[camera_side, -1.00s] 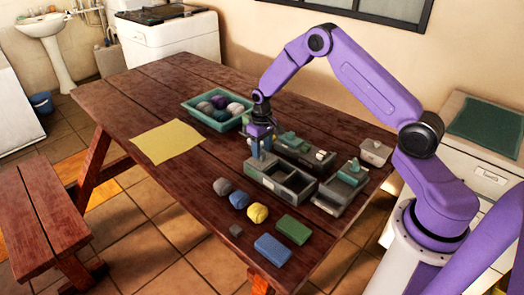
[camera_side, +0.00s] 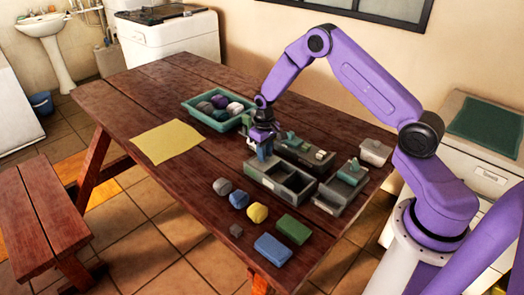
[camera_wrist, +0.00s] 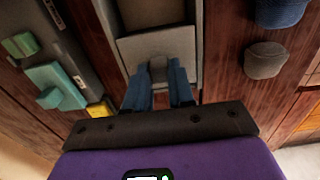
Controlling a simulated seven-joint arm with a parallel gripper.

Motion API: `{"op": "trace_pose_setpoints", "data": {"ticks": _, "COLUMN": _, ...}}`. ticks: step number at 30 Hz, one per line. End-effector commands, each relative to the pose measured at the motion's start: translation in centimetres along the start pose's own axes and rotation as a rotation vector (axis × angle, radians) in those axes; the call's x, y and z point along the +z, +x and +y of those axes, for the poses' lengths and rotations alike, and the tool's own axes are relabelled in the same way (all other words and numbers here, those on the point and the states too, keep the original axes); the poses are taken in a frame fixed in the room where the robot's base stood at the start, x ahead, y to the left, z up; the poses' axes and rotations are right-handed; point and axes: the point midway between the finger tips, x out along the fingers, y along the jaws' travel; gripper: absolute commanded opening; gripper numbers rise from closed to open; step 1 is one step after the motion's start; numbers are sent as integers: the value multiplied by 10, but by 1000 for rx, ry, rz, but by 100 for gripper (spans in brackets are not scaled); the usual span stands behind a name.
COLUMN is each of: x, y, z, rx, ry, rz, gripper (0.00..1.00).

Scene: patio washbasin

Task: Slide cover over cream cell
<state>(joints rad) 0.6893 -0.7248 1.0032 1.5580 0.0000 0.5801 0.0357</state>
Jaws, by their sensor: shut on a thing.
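A grey open-topped box (camera_side: 307,190) with cells in a row stands on the table, its open cells to the right of my gripper. My gripper (camera_side: 264,151) is low over the box's left end. In the wrist view its blue fingertips (camera_wrist: 160,83) are shut on a small grey knob (camera_wrist: 158,68). The knob stands on a flat grey cover (camera_wrist: 157,47) lying between the box's side walls. Part of the cover is hidden by the fingers. I cannot make out a cream colour inside the cells.
Two similar boxes with teal pieces (camera_side: 290,139) (camera_side: 353,170) stand behind and to the right, close by. Grey, blue and yellow lumps (camera_side: 257,213) and green and blue blocks (camera_side: 273,249) lie in front. A teal tray (camera_side: 190,108) and yellow sheet (camera_side: 166,141) are left.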

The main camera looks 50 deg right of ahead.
Motion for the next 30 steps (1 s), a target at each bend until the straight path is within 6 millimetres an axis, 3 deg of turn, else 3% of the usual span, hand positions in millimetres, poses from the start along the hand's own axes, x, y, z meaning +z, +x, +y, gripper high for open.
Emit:
{"op": "trace_pose_setpoints", "data": {"ticks": 13, "x": 58, "y": 0, "z": 0, "rx": 0, "ry": -1, "rz": -3, "gripper": 0}}
{"op": "trace_pose_setpoints", "data": {"ticks": 27, "x": 66, "y": 0, "z": 0, "rx": 0, "ry": -1, "rz": -2, "gripper": 0}}
{"op": "trace_pose_setpoints", "data": {"ticks": 28, "x": 66, "y": 0, "z": 0, "rx": 0, "ry": -1, "rz": -2, "gripper": 33}}
{"op": "trace_pose_setpoints", "data": {"ticks": 30, "x": 66, "y": 0, "z": 0, "rx": 0, "ry": -1, "rz": -1, "gripper": 49}}
